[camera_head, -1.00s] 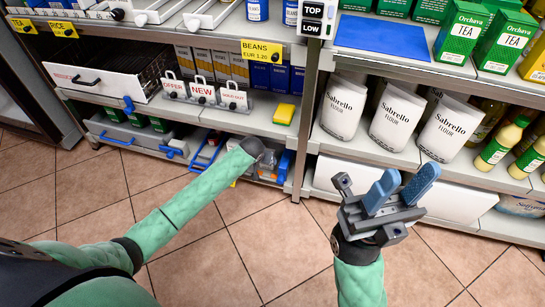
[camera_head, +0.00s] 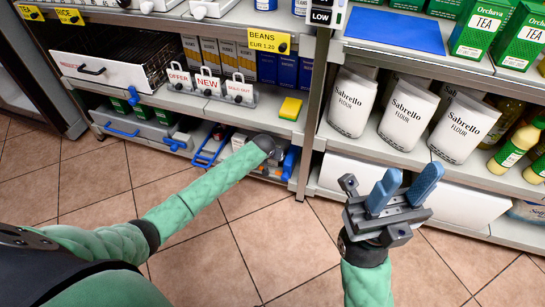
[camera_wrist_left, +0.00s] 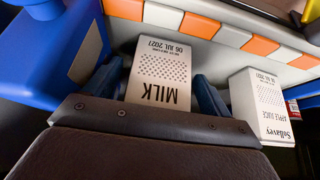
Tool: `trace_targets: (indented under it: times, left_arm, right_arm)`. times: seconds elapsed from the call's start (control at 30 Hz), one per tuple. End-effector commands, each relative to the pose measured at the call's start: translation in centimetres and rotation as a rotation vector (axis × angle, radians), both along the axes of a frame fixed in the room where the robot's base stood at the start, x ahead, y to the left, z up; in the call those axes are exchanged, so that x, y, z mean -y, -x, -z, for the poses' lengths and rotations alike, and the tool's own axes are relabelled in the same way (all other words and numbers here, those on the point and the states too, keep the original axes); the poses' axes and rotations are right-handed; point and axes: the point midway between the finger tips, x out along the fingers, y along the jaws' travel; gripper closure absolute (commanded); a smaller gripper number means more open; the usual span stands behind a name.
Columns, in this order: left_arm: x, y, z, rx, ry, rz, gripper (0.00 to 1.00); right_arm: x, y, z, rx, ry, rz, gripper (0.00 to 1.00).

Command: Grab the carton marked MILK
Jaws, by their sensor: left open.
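The white carton marked MILK (camera_wrist_left: 160,85) shows in the left wrist view, its lettering upside down and a date on its upper part. My left gripper (camera_wrist_left: 163,98) is open, with one blue finger on each side of the carton. The carton's lower part is hidden behind the gripper body, and I cannot tell whether the fingers touch it. In the head view my left arm reaches to the low shelf and hides its own fingers. My right gripper (camera_head: 405,191) is open and empty over the floor, in front of the flour shelf.
A white apple juice carton (camera_wrist_left: 258,105) stands right of the milk. A blue object (camera_wrist_left: 60,55) is close on the left. An orange and white striped edge (camera_wrist_left: 225,36) runs behind. In the head view, flour bags (camera_head: 408,115) and a yellow sponge (camera_head: 290,108) sit on shelves. The floor is clear.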

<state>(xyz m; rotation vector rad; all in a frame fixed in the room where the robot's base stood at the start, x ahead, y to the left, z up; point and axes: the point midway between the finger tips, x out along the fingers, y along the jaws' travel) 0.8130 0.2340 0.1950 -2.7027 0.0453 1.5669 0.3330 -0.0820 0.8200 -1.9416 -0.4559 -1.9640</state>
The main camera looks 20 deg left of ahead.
Motion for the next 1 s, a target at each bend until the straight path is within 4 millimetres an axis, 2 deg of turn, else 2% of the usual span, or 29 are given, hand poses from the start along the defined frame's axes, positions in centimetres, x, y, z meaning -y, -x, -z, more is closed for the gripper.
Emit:
trace_targets:
  times: [0.13, 0.4, 0.43, 0.67, 0.87, 1.0]
  left_arm:
    - [0.0, 0.0, -0.1, 0.0, 0.0, 0.0, 0.17]
    - [0.0, 0.0, -0.1, 0.0, 0.0, 0.0, 0.7]
    - [0.0, 0.0, -0.1, 0.001, 0.001, 0.0, 0.73]
    - [0.0, 0.0, -0.3, 0.001, 0.001, 0.0, 0.73]
    - [0.1, 0.0, -2.1, 0.002, 0.002, 0.001, 0.73]
    - [0.0, 2.4, -1.8, -0.001, 0.001, 0.002, 0.73]
  right_arm:
    - [0.0, 0.0, 0.1, -0.002, 0.0, 0.0, 0.6]
    - [0.0, 0.1, 0.3, -0.01, 0.0, -0.001, 0.6]
    - [0.0, 0.1, 0.3, -0.009, -0.001, -0.001, 0.6]
    - [0.0, 0.1, 0.1, -0.006, -0.001, -0.001, 0.6]
    - [0.2, 0.1, -1.3, 0.002, -0.011, -0.006, 0.6]
    - [0.5, 0.2, -2.2, 0.016, -0.029, -0.012, 0.6]
